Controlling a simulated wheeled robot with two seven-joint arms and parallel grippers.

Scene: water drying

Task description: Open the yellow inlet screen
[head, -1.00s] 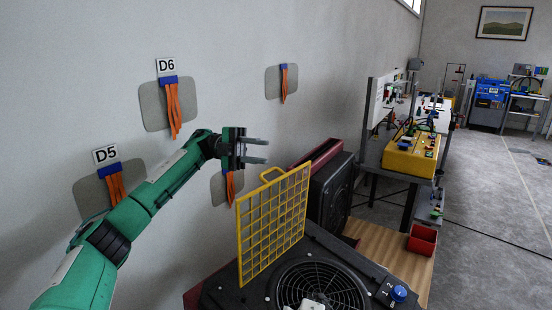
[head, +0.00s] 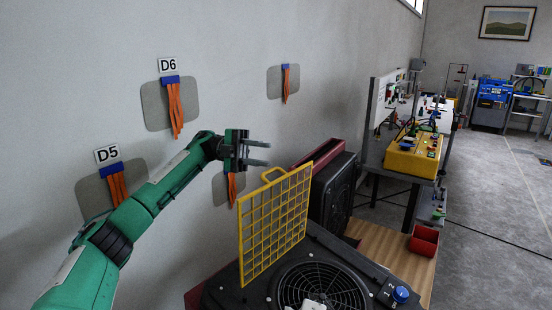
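The yellow inlet screen (head: 276,222) is a square grid with a small handle loop on its top edge. It stands raised, nearly upright, along the left side of a black blower (head: 352,262), whose round fan grille (head: 318,288) is uncovered. My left gripper (head: 258,154) is up and to the left of the screen's handle, apart from it. Its two fingers are spread with nothing between them. At the bottom edge a small pale part shows in front of the fan grille; I cannot tell whether it is my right gripper.
Another dark blower (head: 332,190) stands behind the screen. A red bin (head: 423,240) sits on a wooden surface at right. A bench with a yellow case (head: 411,156) is farther back. The wall with orange strips (head: 174,108) is close on the left. Grey floor is open at right.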

